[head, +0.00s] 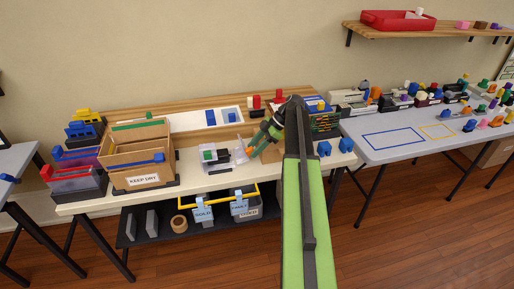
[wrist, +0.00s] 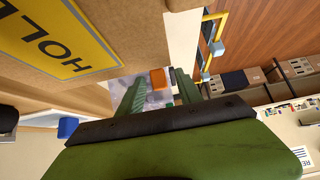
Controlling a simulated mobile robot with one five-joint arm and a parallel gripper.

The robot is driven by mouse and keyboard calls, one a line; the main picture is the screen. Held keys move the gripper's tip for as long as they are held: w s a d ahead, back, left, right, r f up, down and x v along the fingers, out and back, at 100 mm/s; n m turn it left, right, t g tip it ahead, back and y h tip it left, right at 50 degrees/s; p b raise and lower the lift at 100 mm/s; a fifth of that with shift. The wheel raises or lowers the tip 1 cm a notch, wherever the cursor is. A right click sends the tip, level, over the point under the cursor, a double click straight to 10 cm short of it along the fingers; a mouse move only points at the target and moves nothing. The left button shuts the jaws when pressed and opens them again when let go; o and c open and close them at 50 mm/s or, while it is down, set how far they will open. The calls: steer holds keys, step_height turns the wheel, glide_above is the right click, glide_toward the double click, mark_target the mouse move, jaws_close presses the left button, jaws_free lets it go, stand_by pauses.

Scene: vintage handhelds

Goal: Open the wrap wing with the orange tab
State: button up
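The orange tab (head: 249,152) shows in the head view at the right side of a pale wrap (head: 238,155), near a small device with black and green parts (head: 210,155). In the wrist view the orange tab (wrist: 157,79) appears between my two green fingers, with a gap visible on each side. My gripper (head: 256,147) is open, just beside the tab. In the wrist view my gripper (wrist: 157,90) has both fingers apart. Pale, cloudy wrap shows behind the tab there. Whether the fingers reach around the tab I cannot tell.
A cardboard box marked KEEP DRY (head: 140,172) stands left on the table. A white tray with blue blocks (head: 182,124) lies behind. Blue blocks (head: 324,149) sit to the right. In the wrist view a cardboard surface with a yellow HOLD label (wrist: 62,45) is close on the left.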

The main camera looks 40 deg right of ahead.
steer(key=p+v, duration=1.3)
steer(key=v, duration=0.4)
steer(key=shift+r, duration=0.15)
steer(key=shift+d, duration=0.1)
